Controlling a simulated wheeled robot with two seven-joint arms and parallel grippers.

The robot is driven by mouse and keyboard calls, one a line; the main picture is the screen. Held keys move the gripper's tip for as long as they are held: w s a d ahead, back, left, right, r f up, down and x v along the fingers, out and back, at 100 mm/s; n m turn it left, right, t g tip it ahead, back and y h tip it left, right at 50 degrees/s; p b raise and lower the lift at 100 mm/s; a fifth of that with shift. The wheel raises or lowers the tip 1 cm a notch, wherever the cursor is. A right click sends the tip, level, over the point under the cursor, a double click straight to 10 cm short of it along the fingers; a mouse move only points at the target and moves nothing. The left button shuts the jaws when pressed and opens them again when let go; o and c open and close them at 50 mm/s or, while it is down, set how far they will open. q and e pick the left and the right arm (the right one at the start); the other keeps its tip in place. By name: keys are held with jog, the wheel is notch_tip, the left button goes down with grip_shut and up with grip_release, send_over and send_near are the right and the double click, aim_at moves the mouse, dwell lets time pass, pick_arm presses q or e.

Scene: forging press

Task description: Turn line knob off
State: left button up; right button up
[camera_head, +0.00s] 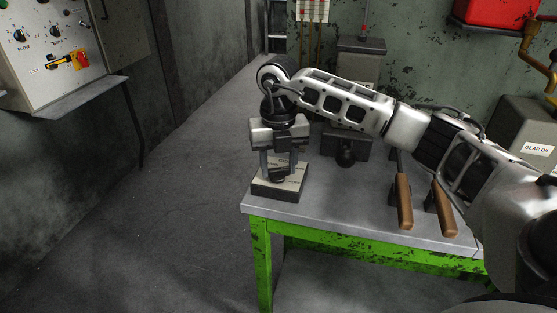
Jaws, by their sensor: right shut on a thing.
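My right gripper (278,172) points straight down at the near left corner of the bench. Its fingers are closed about a small dark knob (277,174) on a low pale box (291,184) with a black base. The gripper hides part of the box, and the lettering on it is too small to read. I cannot tell which way the knob is turned, or whether it is the line knob. My left gripper is not in view.
A grey control panel (36,88) with several knobs and a red and yellow switch (80,59) is on the left wall. Two wooden-handled tools (405,203) (443,211) lie on the green-legged bench (340,208). A gear oil container (520,125) stands right. The floor at left is clear.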

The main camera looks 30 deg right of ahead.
aim_at(279, 169)
jog(key=m+p, duration=0.1)
jog(key=m, duration=0.4)
jog(key=shift+r, duration=0.15)
jog(key=shift+m, duration=0.3)
dwell(0.3)
jog(key=o, duration=1)
notch_tip(279, 169, up, 16)
jog(key=shift+f+p, duration=0.1)
jog(key=shift+p, duration=0.35)
